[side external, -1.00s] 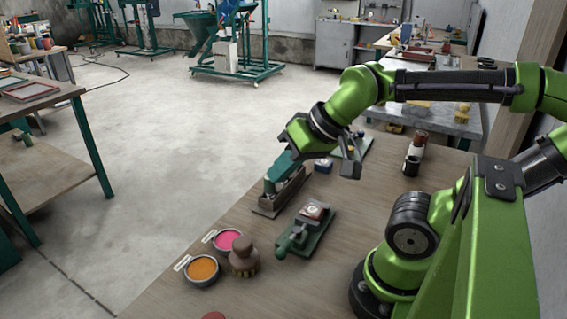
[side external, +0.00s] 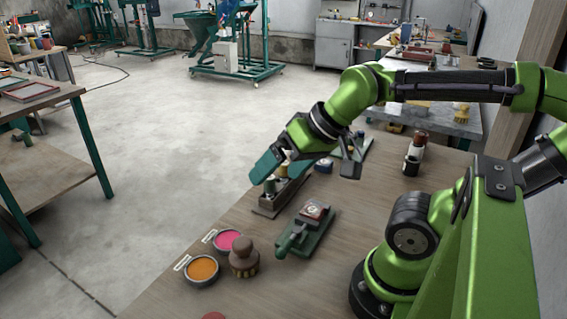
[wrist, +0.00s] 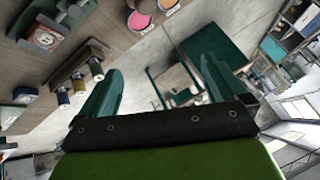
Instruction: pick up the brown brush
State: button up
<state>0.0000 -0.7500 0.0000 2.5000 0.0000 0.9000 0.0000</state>
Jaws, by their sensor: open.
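The brown brush (side external: 243,258) stands upright on the wooden table in the side view, its rounded knob up and its bristles down. It is just right of the pink and orange pots. I cannot make it out in the wrist view. My gripper (side external: 270,165) is raised above the rack, well up and behind the brush, with its green fingers pointing left. In the wrist view my gripper (wrist: 158,85) has its two green fingers spread wide, with nothing between them.
A pink pot (side external: 227,240) and an orange pot (side external: 201,269) sit left of the brush. A green board (side external: 311,237) with a handle lies to its right.

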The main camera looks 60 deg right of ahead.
jog(key=n+g+h, duration=0.1)
jog(key=n+g, duration=0.1)
jog(key=g, duration=0.4)
send_over(244, 254)
jog(key=d, duration=0.1)
notch_tip(244, 254, down, 6)
jog(key=f, duration=0.1)
jog(key=w+g+h, duration=0.1)
jog(key=shift+m, duration=0.3)
jog(key=f, duration=1.6)
jog(key=shift+w+d, duration=0.2)
jog(key=shift+d, duration=0.15)
jog(key=c, duration=1.2)
jog(key=shift+o, duration=0.2)
jog(key=shift+r, duration=0.1)
notch_tip(244, 254, up, 10)
jog(key=shift+f, duration=0.1)
